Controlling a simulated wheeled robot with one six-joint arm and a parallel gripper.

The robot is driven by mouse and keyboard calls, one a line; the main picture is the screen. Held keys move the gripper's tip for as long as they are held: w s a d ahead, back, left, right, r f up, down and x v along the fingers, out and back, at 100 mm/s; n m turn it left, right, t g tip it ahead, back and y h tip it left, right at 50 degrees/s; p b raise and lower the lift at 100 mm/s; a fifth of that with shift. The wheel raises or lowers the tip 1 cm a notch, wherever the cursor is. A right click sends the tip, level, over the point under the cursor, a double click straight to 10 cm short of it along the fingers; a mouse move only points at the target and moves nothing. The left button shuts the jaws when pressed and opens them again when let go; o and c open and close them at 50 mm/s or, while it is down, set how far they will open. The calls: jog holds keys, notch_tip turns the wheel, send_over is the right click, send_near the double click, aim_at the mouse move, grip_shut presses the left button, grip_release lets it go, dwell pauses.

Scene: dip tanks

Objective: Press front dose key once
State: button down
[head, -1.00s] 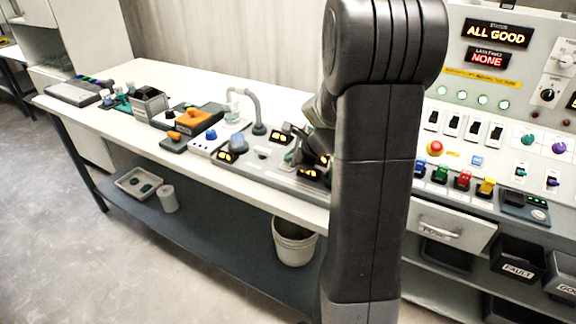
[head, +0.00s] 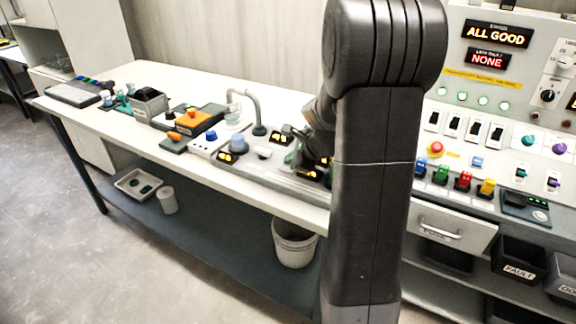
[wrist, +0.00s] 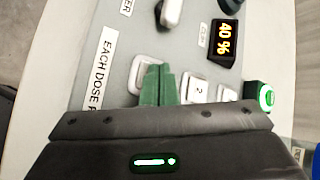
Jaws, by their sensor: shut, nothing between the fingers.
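In the wrist view, my gripper (wrist: 158,70) is shut and empty, its green fingers pressed together. The fingertips overlap a pale square key (wrist: 146,74) on the grey dose panel (wrist: 118,42). They hide part of its face, and I cannot tell whether they touch it. A second pale key marked 2 (wrist: 195,88) sits to the right, with another pale key (wrist: 228,95) beyond it. A label starting "EACH DOSE" (wrist: 101,68) lies left of the keys. In the head view, my gripper is at the panel, largely hidden by my arm.
An amber display reading 40 % (wrist: 224,43) and a lit green button (wrist: 266,97) are near the keys. A curved grey spout (head: 256,105) stands left of the gripper on the bench (head: 130,100). The control console (head: 455,115) reads ALL GOOD and fault NONE.

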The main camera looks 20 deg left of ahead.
jog(key=shift+f, duration=0.6)
jog(key=shift+d+r, duration=0.1)
jog(key=shift+w+r+p, duration=0.15)
jog(key=shift+r+p, duration=0.65)
jog(key=shift+r, duration=0.3)
notch_tip(320, 180, up, 5)
jog(key=p, duration=0.4)
dwell(0.5)
